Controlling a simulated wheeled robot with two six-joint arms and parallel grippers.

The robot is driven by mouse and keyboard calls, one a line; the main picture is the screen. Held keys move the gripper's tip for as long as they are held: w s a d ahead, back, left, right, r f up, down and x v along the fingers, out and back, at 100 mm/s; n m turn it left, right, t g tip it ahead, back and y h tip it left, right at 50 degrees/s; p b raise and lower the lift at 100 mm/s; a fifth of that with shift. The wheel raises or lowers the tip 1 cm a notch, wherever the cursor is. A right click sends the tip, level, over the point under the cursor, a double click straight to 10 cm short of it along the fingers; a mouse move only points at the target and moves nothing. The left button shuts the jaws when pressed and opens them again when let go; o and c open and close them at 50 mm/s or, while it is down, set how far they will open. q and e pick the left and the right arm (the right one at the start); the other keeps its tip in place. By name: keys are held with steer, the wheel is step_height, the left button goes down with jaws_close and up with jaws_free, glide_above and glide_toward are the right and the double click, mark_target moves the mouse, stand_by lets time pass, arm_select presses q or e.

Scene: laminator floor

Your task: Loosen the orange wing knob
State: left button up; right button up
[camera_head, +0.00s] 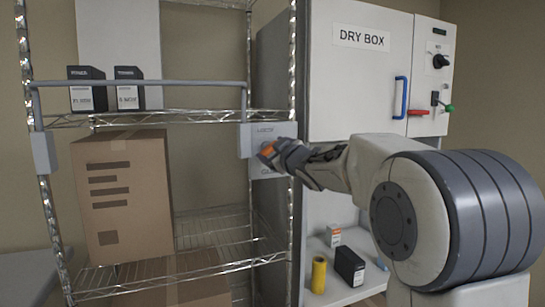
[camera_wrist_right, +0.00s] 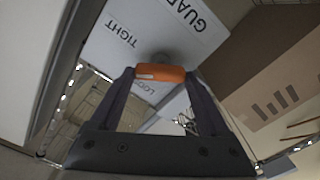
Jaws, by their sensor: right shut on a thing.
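The orange wing knob (camera_head: 267,151) sits on a light grey bracket plate (camera_head: 285,131) at the right post of the wire shelf. In the right wrist view the knob (camera_wrist_right: 160,73) lies crosswise between the fingertips, in front of the plate (camera_wrist_right: 200,45) marked GUARD, TIGHT and a partly hidden LOOSE. My right gripper (camera_head: 275,153) comes in from the right and is shut on the knob; its fingers also show in the right wrist view (camera_wrist_right: 161,80). The knob's shaft is mostly hidden behind it. My left gripper is not in view.
A grey guard bar (camera_head: 140,83) runs across the shelf front. A large cardboard box (camera_head: 122,195) and two dark-topped cartons (camera_head: 88,90) stand on the shelf. The white dry box (camera_head: 360,75) is behind my arm. A yellow cylinder (camera_head: 318,275) and black box (camera_head: 350,266) stand below.

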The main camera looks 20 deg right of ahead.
steer(key=n+b, duration=0.1)
steer(key=n, duration=0.1)
steer(key=n+b, duration=0.1)
steer(key=n, duration=0.2)
steer(key=shift+f+n, duration=0.2)
steer(key=shift+n, duration=0.1)
steer(key=n+b, duration=0.2)
steer(key=n, duration=0.3)
steer(key=shift+a, duration=0.1)
steer(key=shift+n, duration=0.3)
steer(key=o, duration=1.2)
steer(key=shift+s, duration=0.15)
steer(key=s+b, duration=0.1)
steer(key=s, duration=0.9)
steer(key=shift+s+d, duration=0.1)
steer(key=shift+d, duration=0.1)
